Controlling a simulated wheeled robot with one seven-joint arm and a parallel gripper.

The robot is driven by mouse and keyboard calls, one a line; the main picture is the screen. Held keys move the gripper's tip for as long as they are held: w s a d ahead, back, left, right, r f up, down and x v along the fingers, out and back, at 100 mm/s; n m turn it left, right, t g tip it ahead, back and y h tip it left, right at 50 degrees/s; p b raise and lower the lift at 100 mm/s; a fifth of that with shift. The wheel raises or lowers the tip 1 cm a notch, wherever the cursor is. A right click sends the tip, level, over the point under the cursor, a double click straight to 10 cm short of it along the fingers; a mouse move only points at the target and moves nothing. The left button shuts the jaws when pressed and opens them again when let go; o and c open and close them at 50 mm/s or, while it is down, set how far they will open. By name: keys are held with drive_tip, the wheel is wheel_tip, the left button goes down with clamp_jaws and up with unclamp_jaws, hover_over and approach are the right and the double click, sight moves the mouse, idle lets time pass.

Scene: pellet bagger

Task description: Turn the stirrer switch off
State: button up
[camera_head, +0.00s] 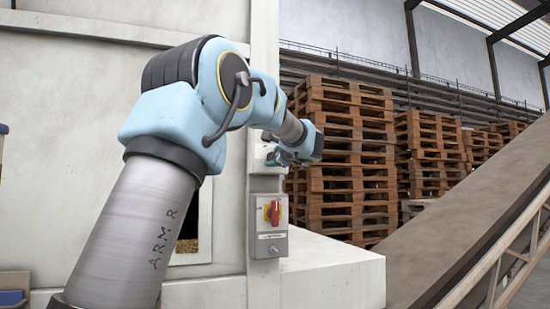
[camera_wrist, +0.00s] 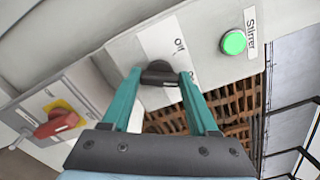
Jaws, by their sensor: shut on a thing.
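The stirrer switch box (camera_wrist: 205,25) is a pale panel with a "Stirrer" label in the wrist view. Its black knob (camera_wrist: 158,74) sits between the two teal fingertips of my gripper (camera_wrist: 160,78), which is shut on it. The words "Off" and "On" are printed to the right of the knob. A pale mark on the knob's right end lies on the "On" side. A green lamp (camera_wrist: 234,42) on the panel looks lit. In the head view my gripper (camera_head: 278,156) is at the wall post, and the knob is hidden there.
A grey box with a red rotary handle on a yellow plate (camera_head: 273,212) is mounted just below my gripper; the red handle (camera_wrist: 56,124) also shows in the wrist view. Stacked pallets (camera_head: 345,170) stand behind. A sloping conveyor (camera_head: 470,215) rises at the right.

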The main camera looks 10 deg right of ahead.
drive_tip(key=shift+f+b, duration=0.15)
drive_tip(key=shift+b, duration=0.3)
drive_tip(key=shift+f+n+b, duration=0.1)
drive_tip(key=shift+n+b, duration=5.9)
drive_tip(key=shift+b, duration=1.2)
drive_tip(key=o, duration=1.4)
drive_tip(key=s+b, duration=0.1)
drive_tip(key=s, duration=0.2)
drive_tip(key=s+d+b, duration=0.1)
drive_tip(key=s+b, duration=0.1)
drive_tip(key=s, duration=0.2)
drive_tip(key=s+b, duration=0.1)
drive_tip(key=s, duration=0.2)
drive_tip(key=shift+s+d, duration=0.2)
drive_tip(key=shift+s, duration=0.2)
